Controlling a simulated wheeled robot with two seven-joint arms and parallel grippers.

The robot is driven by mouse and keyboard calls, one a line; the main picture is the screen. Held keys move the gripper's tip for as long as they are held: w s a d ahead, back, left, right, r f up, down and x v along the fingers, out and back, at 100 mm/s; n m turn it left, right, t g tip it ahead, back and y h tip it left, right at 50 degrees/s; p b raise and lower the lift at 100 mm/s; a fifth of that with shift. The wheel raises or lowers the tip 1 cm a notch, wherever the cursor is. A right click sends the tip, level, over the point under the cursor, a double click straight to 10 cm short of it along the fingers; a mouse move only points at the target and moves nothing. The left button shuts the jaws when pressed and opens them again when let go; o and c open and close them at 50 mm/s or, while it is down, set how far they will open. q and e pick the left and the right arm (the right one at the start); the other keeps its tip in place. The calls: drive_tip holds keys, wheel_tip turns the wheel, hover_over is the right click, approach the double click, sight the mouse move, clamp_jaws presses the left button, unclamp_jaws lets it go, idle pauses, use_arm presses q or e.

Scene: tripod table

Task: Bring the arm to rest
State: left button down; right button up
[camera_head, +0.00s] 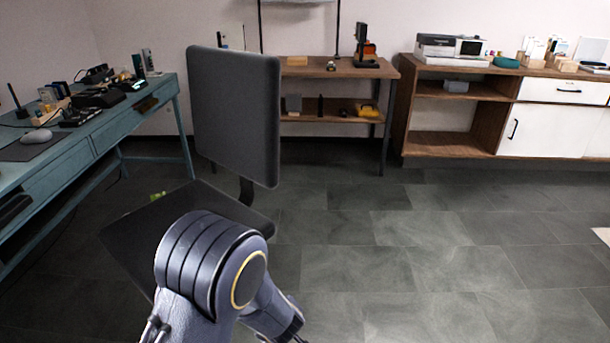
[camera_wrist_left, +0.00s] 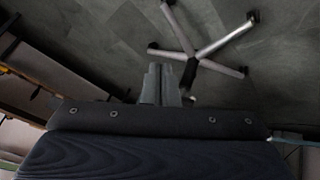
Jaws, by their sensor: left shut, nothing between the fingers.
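My left arm (camera_head: 208,262) comes up from the bottom of the head view, bends at a rounded grey-blue joint and runs down to the right, toward the bottom edge. In the left wrist view, the fingers of my left gripper (camera_wrist_left: 163,84) are together and empty. They point toward the floor and a chair's star-shaped base. No object is held. My right gripper shows in neither view.
A dark office chair (camera_head: 235,115) stands just beyond my arm, and its metal base (camera_wrist_left: 200,52) shows in the wrist view. A teal desk (camera_head: 90,148) is at left, a wooden shelf table (camera_head: 335,70) and cabinet (camera_head: 550,90) behind. The tiled floor (camera_head: 440,250) at right is clear.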

use_arm(q)
drive_tip(key=s+a+r+m+h, duration=0.2)
drive_tip(key=s+r+h, duration=0.25)
drive_tip(key=r, duration=0.65)
drive_tip(key=s+a+r+m+h, duration=0.25)
drive_tip(key=s+r+h, duration=0.2)
drive_tip(key=r, duration=0.55)
drive_tip(key=s+a+r+m+g+y, duration=0.1)
drive_tip(key=s+a+y, duration=0.1)
drive_tip(key=s+a, duration=0.5)
drive_tip(key=s+a+r+m+y, duration=0.1)
drive_tip(key=s+a+m+y, duration=0.1)
drive_tip(key=s, duration=0.8)
wheel_tip(320, 180, up, 28)
drive_tip(key=p, duration=2.9)
drive_tip(key=shift+r, duration=0.15)
